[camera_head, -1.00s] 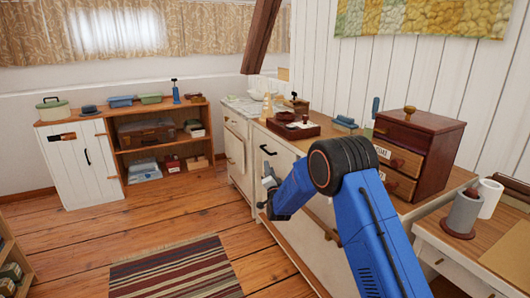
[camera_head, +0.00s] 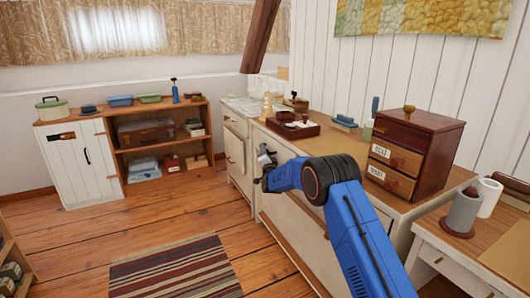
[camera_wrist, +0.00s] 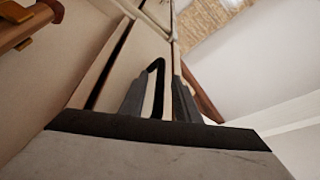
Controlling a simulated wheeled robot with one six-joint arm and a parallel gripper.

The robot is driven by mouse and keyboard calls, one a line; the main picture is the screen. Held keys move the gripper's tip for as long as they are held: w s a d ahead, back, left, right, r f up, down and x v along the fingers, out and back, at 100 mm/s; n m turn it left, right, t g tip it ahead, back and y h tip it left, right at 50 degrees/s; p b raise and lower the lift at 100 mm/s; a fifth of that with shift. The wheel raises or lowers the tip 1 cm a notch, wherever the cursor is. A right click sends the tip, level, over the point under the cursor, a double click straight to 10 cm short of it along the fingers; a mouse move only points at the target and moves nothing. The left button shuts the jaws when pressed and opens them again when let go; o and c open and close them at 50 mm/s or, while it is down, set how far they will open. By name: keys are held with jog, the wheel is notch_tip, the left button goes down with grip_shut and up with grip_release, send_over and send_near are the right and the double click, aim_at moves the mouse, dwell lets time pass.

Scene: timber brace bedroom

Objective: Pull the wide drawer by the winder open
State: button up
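A long pale cabinet stands right of centre in the head view. Its wide upper drawer (camera_head: 271,143) has a pale front, partly hidden by my arm. My gripper (camera_head: 264,164) is at the left part of that front. In the wrist view, a black bar handle (camera_wrist: 158,72) stands between the two grey fingers of my gripper (camera_wrist: 160,98). The fingers are apart, one on each side of the handle; I see no clear grip on it. The drawer looks shut, though its edges are largely hidden. I cannot clearly make out which object is the winder.
On the cabinet top are a dark red tray (camera_head: 293,128) and a small brown chest with labelled drawers (camera_head: 427,130). A low shelf unit (camera_head: 133,136) stands at the back left. Open plank floor and a striped rug (camera_head: 175,272) lie in front of the cabinet.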

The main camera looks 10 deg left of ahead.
jog(key=shift+w, duration=0.1)
jog(key=shift+c, duration=0.5)
grip_shut()
jog(key=s+a, duration=0.7)
jog(key=a, duration=0.4)
jog(key=s+a, duration=0.8)
jog(key=a, duration=0.3)
jog(key=shift+a, duration=0.15)
jog(key=shift+o, duration=0.5)
grip_release()
jog(key=shift+s, duration=0.1)
jog(key=v, duration=1.7)
jog(key=shift+f, duration=0.1)
